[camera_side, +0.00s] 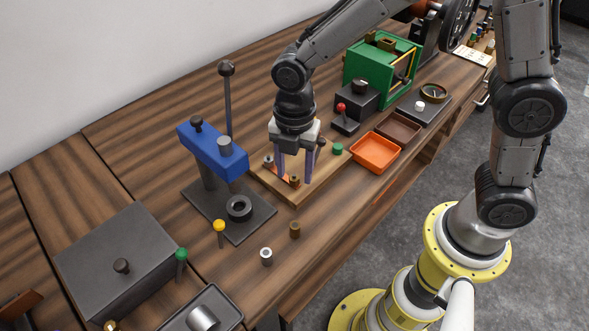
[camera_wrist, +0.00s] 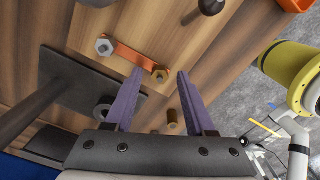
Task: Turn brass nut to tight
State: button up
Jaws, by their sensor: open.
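The brass nut (camera_wrist: 160,76) sits at one end of an orange copper strip (camera_wrist: 130,55) on a wooden board. A silver nut (camera_wrist: 104,46) sits at the strip's other end. In the side view my gripper (camera_side: 294,182) points down over the board, with the brass nut (camera_side: 295,181) low between the fingers. I cannot tell whether either finger touches it. Nothing shows held.
The wooden board (camera_side: 325,177) also bears a green knob (camera_side: 338,149). A blue-armed press (camera_side: 212,151) stands close on the left. A loose brass cylinder (camera_side: 295,229) and a silver one (camera_side: 266,257) stand in front. An orange tray (camera_side: 375,153) lies to the right.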

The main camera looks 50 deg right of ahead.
jog(key=shift+f, duration=0.35)
jog(key=shift+c, duration=0.3)
grip_shut()
